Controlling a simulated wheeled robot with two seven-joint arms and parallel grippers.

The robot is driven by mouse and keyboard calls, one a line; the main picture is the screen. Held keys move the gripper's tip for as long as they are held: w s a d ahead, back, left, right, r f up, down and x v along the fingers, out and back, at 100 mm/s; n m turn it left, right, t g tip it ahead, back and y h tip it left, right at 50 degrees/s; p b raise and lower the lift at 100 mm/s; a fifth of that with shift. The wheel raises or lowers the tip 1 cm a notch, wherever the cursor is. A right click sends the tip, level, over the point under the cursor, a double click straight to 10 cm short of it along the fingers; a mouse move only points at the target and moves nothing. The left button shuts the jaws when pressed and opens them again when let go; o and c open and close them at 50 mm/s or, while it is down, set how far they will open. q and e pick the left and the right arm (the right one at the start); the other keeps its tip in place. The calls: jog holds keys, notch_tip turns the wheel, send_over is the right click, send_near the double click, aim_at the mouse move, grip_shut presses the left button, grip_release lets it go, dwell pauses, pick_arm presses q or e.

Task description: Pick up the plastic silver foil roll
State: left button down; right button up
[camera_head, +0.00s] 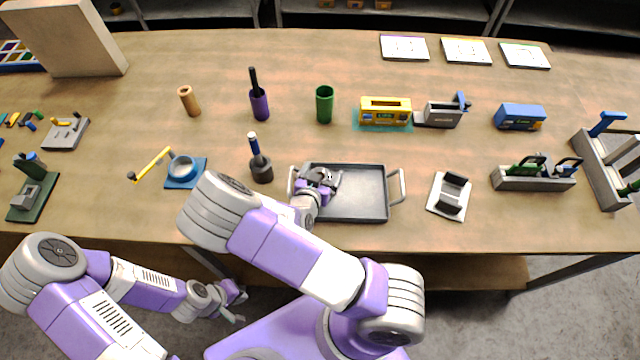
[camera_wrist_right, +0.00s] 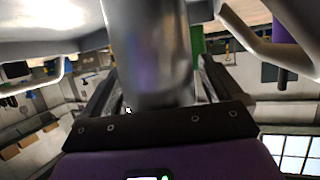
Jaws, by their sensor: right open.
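A smooth silver cylinder (camera_wrist_right: 150,45), which looks like the silver foil roll, stands large between the fingers of my right gripper (camera_wrist_right: 155,88) in the right wrist view. The jaws are open, with one finger on each side of it; I cannot tell whether they touch it. In the head view my right gripper (camera_head: 320,178) is low over the left end of a grey metal tray (camera_head: 362,192) with two handles. The gripper and wrist hide most of the roll there. My left gripper (camera_head: 242,306) hangs in front of the table's front edge, empty, its fingers apart.
A dark bottle with a blue neck (camera_head: 260,168) stands just left of the tray. A green cup (camera_head: 324,105) and a yellow box (camera_head: 385,111) stand behind it. Bare wood lies between these things.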

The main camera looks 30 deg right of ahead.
jog(key=shift+c, duration=0.3)
jog(key=c, duration=1.1)
